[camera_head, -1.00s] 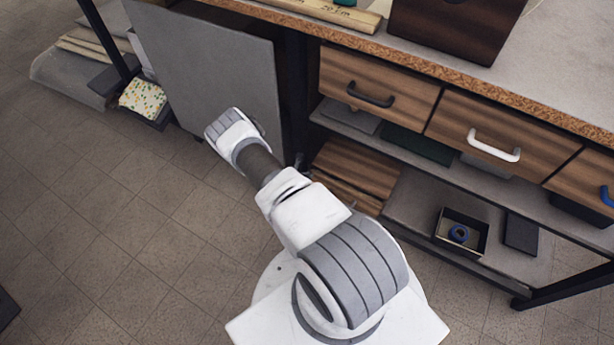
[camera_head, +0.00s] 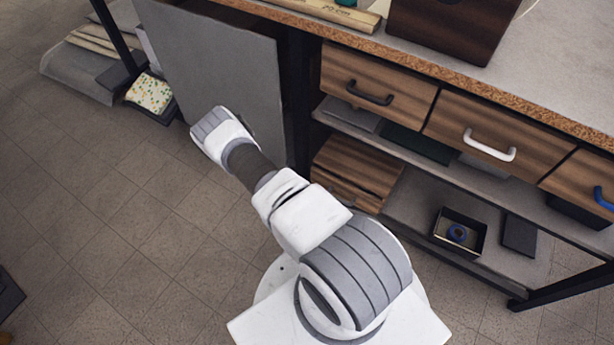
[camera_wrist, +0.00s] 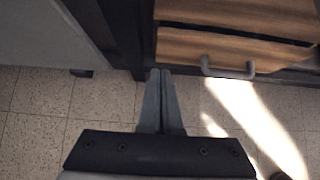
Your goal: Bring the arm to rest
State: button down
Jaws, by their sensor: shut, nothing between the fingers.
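My arm (camera_head: 300,210) reaches out from my white base toward the upper left, in front of the workbench, in the head view. Its far end is beside a grey door panel (camera_head: 225,80). My gripper's fingers are hidden in the head view. In the wrist view my gripper (camera_wrist: 160,75) has its two grey fingers together, with nothing between them. The fingertips appear over the tiled floor, close in the picture to the lower edge of a wooden drawer front (camera_wrist: 225,50) with a grey handle. I cannot tell whether they touch anything.
The bench's worktop edge (camera_head: 450,75) and wooden drawers (camera_head: 375,85) lie to the right of the arm. A patterned item (camera_head: 149,93) sits at upper left. The tiled floor (camera_head: 110,220) at left is mostly clear.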

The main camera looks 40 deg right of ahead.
jog(key=p+v, duration=0.2)
jog(key=v, duration=0.5)
